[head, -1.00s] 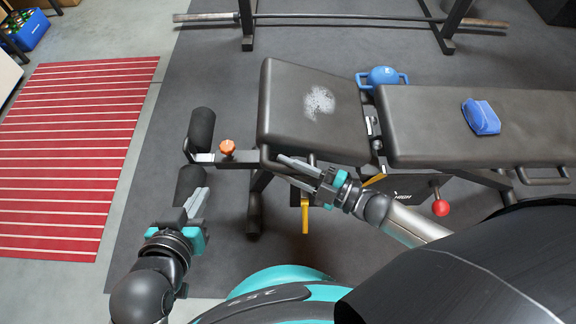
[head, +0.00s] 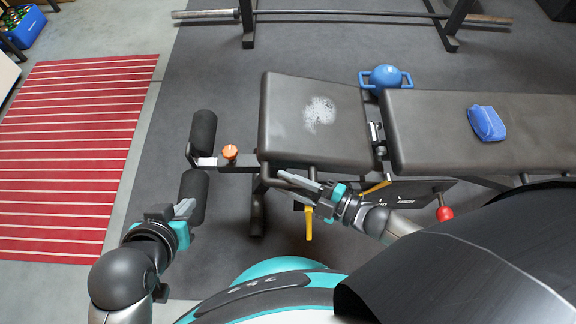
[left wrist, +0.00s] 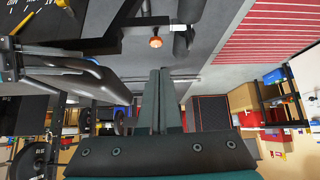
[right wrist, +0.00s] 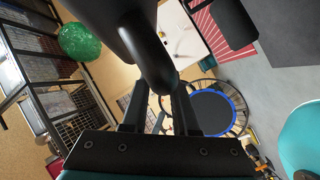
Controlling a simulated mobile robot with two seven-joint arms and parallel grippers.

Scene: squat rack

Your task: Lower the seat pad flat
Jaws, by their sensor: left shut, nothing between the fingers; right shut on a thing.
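The seat pad (head: 290,130) is a black cushion with a white chalk smudge, at the left end of the bench. Its left part looks slightly tilted against the long back pad (head: 430,145); the exact angle is hard to tell. My right gripper (head: 298,184) is at the pad's near side, shut on a dark handle under its edge. In the right wrist view a dark rounded bar (right wrist: 152,60) sits between the fingers. My left gripper (head: 186,208) is shut and empty, beside the lower leg roller (head: 194,190). In the left wrist view its fingers (left wrist: 160,85) are together.
An orange knob (head: 230,152) is on the leg-roller bar. A yellow lever (head: 308,222) hangs under the bench, and a red knob (head: 445,214) is at right. A blue kettlebell (head: 386,78) stands behind the bench. A blue cloth-like item (head: 487,123) lies on the back pad.

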